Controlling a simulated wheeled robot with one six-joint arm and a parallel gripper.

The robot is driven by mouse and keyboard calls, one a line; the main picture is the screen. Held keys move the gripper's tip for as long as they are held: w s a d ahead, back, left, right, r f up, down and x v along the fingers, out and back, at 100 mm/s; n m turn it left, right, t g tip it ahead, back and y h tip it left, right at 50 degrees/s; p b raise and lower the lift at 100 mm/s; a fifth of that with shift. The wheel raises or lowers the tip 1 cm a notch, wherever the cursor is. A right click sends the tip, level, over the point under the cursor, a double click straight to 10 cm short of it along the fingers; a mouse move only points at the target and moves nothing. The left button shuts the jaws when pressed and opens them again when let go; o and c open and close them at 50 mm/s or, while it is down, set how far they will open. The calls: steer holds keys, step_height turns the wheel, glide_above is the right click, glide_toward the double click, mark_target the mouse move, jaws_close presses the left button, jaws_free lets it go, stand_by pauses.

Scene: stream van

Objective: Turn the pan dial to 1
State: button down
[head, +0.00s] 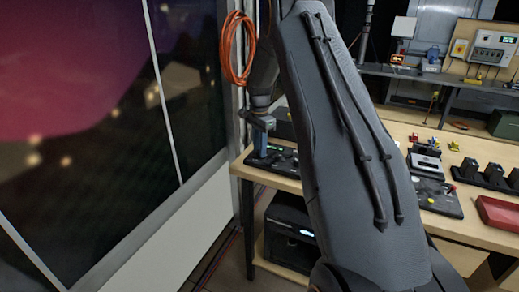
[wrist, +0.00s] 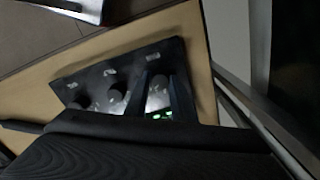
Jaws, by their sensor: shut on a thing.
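A black control panel (wrist: 100,70) lies on the wooden table, with small pale labels too small to read. Two round black dials show in the wrist view: one near the middle (wrist: 114,95) and one at the left (wrist: 82,102). My gripper (wrist: 165,92) is over the panel's right part, below the third label, its fingers pointing down. It is shut on what seems to be the third dial, the pan dial, largely hidden by the fingers. A lit green display (wrist: 160,115) shows between the fingers. In the head view my gripper (head: 261,142) stands at the panel's left end.
A coiled orange cable (head: 231,50) hangs beside my arm.

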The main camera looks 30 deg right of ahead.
steer(key=n+b, duration=0.2)
steer(key=n, duration=0.3)
steer(key=shift+n, duration=0.3)
steer(key=n+b, duration=0.1)
steer(key=n, duration=0.5)
steer(key=shift+b, duration=0.3)
steer(key=n, duration=0.5)
steer(key=shift+n, duration=0.4)
steer(key=n, duration=0.5)
steer(key=shift+n+b, duration=0.4)
steer(key=c, duration=1.5)
jaws_free()
steer(key=shift+r+b, duration=1.05)
steer(key=shift+r, duration=2.9)
